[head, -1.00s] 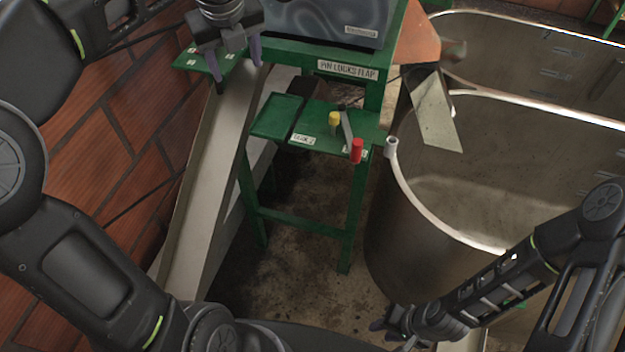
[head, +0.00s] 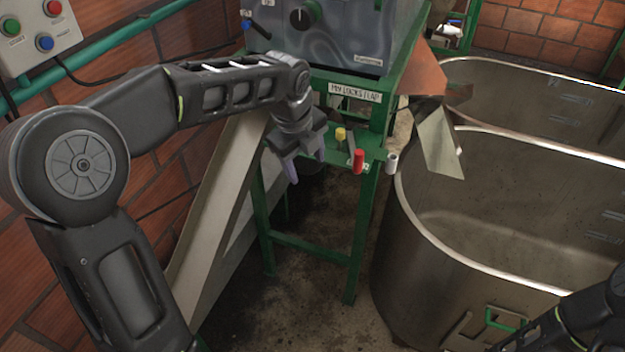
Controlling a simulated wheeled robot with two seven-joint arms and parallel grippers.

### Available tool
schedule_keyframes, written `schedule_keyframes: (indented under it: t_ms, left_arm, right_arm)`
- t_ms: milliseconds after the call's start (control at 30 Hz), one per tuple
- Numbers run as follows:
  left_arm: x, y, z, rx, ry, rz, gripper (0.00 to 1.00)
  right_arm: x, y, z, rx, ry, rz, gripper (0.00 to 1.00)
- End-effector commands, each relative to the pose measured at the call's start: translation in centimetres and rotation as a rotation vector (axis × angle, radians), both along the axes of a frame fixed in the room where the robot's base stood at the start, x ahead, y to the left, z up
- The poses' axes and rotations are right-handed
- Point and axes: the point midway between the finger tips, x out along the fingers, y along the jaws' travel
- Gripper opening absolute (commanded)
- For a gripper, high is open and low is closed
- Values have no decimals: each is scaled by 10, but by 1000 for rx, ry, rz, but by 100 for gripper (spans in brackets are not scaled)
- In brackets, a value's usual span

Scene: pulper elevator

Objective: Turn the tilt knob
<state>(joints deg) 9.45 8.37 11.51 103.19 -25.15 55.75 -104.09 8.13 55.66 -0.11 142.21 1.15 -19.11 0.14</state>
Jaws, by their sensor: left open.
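A round black knob (head: 306,14) sits on the front of the blue-grey machine (head: 345,35) at the top of the head view. I cannot read a label that marks it as the tilt knob. My left gripper (head: 305,168) is open and empty, fingers pointing down, below the machine and in front of the small green stand. It is well below the black knob and apart from it. My right arm shows only at the lower right corner; its gripper is out of the picture.
The green stand (head: 374,155) holds a yellow-topped peg (head: 340,134) and a red-handled lever (head: 358,161). A large metal tank (head: 420,240) fills the right. A control box (head: 35,35) with coloured buttons hangs on the brick wall at left. A pale chute (head: 215,205) slopes down beside the stand.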

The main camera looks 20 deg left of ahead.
Motion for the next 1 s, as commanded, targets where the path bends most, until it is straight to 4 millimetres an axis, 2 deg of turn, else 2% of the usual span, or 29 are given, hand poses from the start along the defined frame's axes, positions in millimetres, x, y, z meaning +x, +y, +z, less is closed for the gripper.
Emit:
schedule_keyframes:
  t_ms: [100,200,567,667,767,833,867,1000]
  left_arm:
    - [0,-5,-12,-20,8,24,58]
    - [1,-8,-16,-31,8,37,58]
    - [1,-9,-18,-34,8,41,59]
    - [1,-11,-23,-46,14,56,59]
    - [0,-22,-44,-85,29,104,59]
    - [-2,-37,-70,-140,52,179,59]
    - [-4,-45,-85,-170,65,223,59]
    - [-28,-94,-171,-342,167,531,59]
  right_arm:
    - [0,0,-2,0,0,0,33]
    - [0,0,-2,0,0,0,33]
    - [0,0,-2,0,0,0,33]
    - [0,0,-2,0,0,0,33]
    - [0,0,-2,1,-1,1,33]
    - [1,1,-1,2,-4,1,33]
    - [1,1,-1,2,-5,0,33]
    - [3,2,1,7,-13,2,33]
